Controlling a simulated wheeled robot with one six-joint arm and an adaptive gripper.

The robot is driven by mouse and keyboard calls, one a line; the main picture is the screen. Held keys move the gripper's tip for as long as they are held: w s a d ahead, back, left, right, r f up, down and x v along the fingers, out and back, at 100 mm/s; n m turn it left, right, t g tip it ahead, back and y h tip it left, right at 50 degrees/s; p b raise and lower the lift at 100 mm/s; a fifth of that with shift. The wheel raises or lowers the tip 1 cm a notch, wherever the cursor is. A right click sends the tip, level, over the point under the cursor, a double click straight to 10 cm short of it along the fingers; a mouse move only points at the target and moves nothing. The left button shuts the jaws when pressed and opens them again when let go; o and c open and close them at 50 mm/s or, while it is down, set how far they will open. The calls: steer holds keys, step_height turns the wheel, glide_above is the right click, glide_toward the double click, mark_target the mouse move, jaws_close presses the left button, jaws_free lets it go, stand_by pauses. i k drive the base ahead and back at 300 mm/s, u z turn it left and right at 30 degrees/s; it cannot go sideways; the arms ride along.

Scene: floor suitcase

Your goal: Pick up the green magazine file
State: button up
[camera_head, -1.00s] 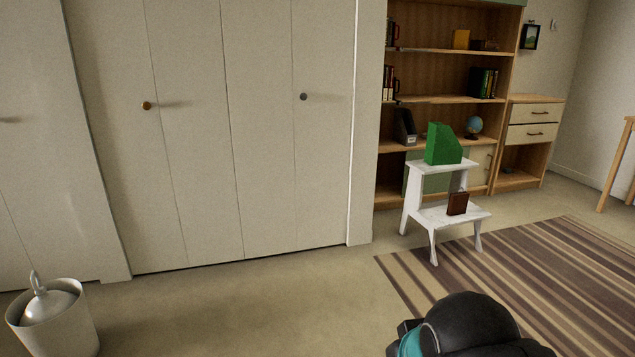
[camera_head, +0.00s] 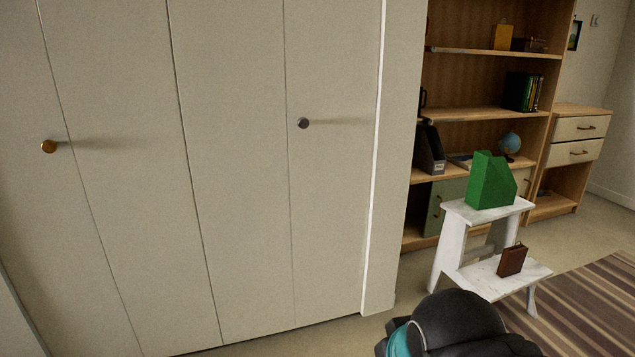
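The green magazine file (camera_head: 490,183) stands upright on the top step of a white step stool (camera_head: 451,247), right of centre in the head view. Its sloped cut-away side faces right. Nothing touches it except the step beneath it. A dark rounded part of my arm with a teal band shows at the bottom edge, in front of the stool. My gripper's fingers are not in view.
A brown book-like object (camera_head: 512,260) stands on the stool's lower step. Behind is a wooden bookcase (camera_head: 480,115) with a dark magazine file (camera_head: 429,150) and a globe (camera_head: 509,143). White closet doors (camera_head: 235,190) fill the left. A striped rug (camera_head: 590,300) lies at right.

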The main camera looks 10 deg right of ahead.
mark_target(492, 184)
steer(key=i, duration=0.55)
steer(key=z, duration=2.25)
steer(key=i, duration=3.1)
steer(key=u, duration=1.2)
